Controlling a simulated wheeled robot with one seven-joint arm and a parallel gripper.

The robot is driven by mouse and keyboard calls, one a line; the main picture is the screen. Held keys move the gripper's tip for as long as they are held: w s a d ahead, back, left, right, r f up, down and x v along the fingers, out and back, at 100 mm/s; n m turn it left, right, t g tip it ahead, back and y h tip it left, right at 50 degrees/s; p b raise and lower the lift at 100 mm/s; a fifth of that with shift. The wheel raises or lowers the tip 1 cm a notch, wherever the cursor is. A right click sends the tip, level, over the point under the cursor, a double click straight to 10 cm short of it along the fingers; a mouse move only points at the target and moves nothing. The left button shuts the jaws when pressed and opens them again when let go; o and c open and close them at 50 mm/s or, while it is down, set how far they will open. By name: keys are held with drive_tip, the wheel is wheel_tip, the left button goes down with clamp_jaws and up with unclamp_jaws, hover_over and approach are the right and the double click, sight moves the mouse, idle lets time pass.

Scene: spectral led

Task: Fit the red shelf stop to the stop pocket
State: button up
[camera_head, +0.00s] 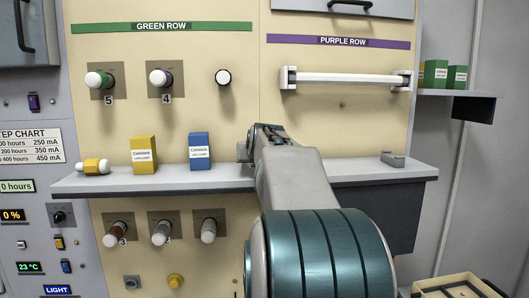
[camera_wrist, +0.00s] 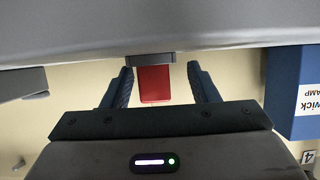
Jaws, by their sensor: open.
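The red shelf stop (camera_wrist: 153,84) shows in the wrist view as a small red block between my gripper's two fingers. Its upper end meets a dark grey piece (camera_wrist: 152,59) at the edge of the pale grey shelf; I cannot tell whether this piece is the stop pocket or how deep the red block sits in it. My gripper (camera_wrist: 160,68) is open, with a visible gap between each finger and the red block. In the head view my arm hides the red stop and most of the gripper at the shelf.
A blue lamp box (camera_head: 200,151) stands left of my arm on the shelf (camera_head: 345,174); it also shows in the wrist view (camera_wrist: 292,85). A yellow box (camera_head: 144,154) and yellow-white lamp (camera_head: 94,166) are farther left. A small grey block (camera_head: 392,158) lies at the right.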

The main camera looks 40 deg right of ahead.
drive_tip(key=d+b+v, duration=0.1)
drive_tip(key=b+v, duration=0.2)
drive_tip(key=v, duration=0.9)
drive_tip(key=shift+s+r+b, duration=0.3)
drive_tip(key=shift+s+r, duration=0.1)
drive_tip(key=shift+s, duration=0.1)
